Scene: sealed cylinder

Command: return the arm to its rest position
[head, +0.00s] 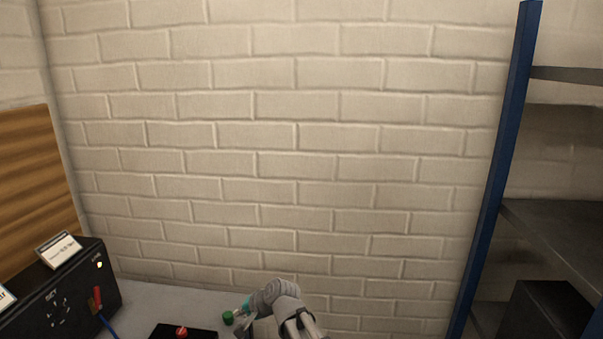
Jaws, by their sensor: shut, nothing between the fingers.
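Part of my own grey arm, with a teal cap, shows at the bottom edge of the head view, right of a small green round thing. The arm is cut off by the lower edge of the picture. I cannot make out my gripper's fingertips in this view. Nothing is seen held by the arm.
A grey bench top (165,297) runs along the brick wall (300,150). On it are a black box with a red plug (97,297), a dark box with a red knob (181,332) and the green round thing (228,318). A blue-post shelf (497,185) stands at right.

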